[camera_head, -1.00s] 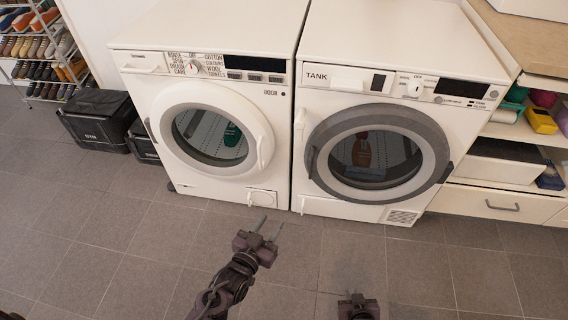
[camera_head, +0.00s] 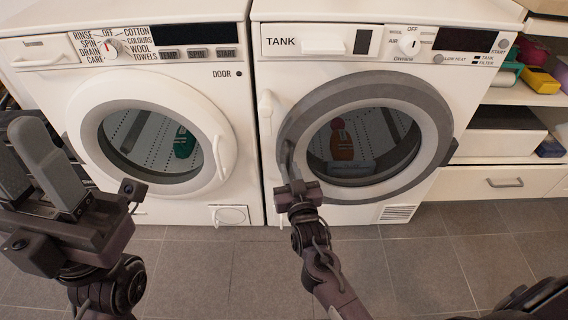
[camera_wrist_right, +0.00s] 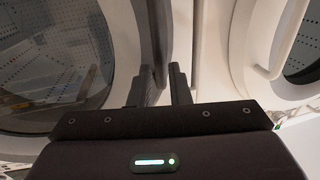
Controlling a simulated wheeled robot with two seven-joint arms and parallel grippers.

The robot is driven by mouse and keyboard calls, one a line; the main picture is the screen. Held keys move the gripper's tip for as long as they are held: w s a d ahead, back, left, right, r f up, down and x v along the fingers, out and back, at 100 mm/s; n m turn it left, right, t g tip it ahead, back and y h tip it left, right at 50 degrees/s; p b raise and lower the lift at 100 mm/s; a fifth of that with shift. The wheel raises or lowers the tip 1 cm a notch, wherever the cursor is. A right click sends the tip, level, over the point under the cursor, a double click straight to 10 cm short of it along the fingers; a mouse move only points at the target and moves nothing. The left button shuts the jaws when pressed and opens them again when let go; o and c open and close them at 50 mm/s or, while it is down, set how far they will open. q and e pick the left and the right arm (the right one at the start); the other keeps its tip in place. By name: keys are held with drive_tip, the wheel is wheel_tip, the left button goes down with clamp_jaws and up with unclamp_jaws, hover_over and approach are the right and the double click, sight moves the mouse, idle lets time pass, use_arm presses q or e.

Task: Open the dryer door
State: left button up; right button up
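The dryer is the right machine, marked TANK (camera_head: 375,44). Its round door (camera_head: 435,118) has a grey rim and looks shut. A grey handle (camera_head: 286,155) runs along the rim's left side. My right gripper (camera_head: 290,168) is at this handle. In the right wrist view, the right gripper's fingers (camera_wrist_right: 160,84) stand close together on either side of the handle (camera_wrist_right: 158,38), with only a narrow gap. The fingers partly hide the handle. My left gripper (camera_head: 28,165) is raised at the lower left, fingers apart and empty, in front of the washer.
A white washing machine (camera_head: 246,150) with a shut white door stands at the left, close beside the dryer. A drawer unit (camera_head: 510,170) and shelves with coloured items stand at the right. The tiled floor (camera_head: 430,270) in front is clear.

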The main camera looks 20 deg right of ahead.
sight(288, 163)
drive_tip(key=w+b, duration=0.1)
drive_tip(key=w, duration=0.3)
drive_tip(key=shift+d, duration=0.2)
clamp_jaws()
